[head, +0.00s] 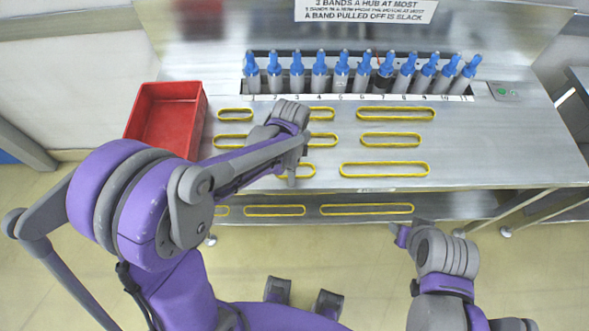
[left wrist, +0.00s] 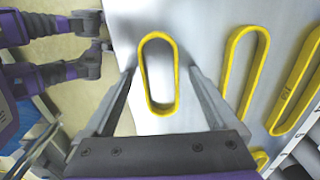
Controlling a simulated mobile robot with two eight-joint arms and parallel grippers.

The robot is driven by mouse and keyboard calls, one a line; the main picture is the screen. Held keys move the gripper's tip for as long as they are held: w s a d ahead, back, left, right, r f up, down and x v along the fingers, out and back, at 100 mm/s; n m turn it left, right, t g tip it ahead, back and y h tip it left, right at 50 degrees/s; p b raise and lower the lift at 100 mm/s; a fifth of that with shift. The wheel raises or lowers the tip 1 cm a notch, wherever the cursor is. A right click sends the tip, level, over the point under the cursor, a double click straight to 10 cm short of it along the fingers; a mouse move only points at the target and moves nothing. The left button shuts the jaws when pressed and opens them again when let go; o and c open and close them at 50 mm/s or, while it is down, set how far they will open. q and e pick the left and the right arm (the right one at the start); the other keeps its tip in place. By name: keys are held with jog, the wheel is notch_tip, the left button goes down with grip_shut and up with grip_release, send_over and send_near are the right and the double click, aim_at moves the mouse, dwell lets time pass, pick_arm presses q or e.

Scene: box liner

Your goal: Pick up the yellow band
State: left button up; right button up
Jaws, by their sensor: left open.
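Several yellow bands lie flat in rows on the steel bench. One small yellow band (left wrist: 147,75) lies between the fingers of my left gripper (left wrist: 161,72) in the left wrist view. The fingers are spread wide, one on each side of it, and hold nothing. In the head view my left gripper (head: 296,163) is over the front row of the bench, partly covering a yellow band (head: 309,171). Its height above the bench is hard to judge. My right gripper (head: 399,234) is at the lower right, in front of the bench and away from the bands; its fingers are unclear.
A red bin (head: 168,88) stands at the bench's left end. A row of blue-topped grey hubs (head: 319,72), one darker, stands in a numbered slot at the back. More yellow bands (head: 367,209) show below the front edge.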

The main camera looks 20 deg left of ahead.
pick_arm(q)
jog(key=c, duration=1.4)
jog(key=shift+r, duration=0.15)
notch_tip(320, 180, up, 10)
jog(key=shift+f+p, duration=0.1)
jog(key=shift+p, duration=0.35)
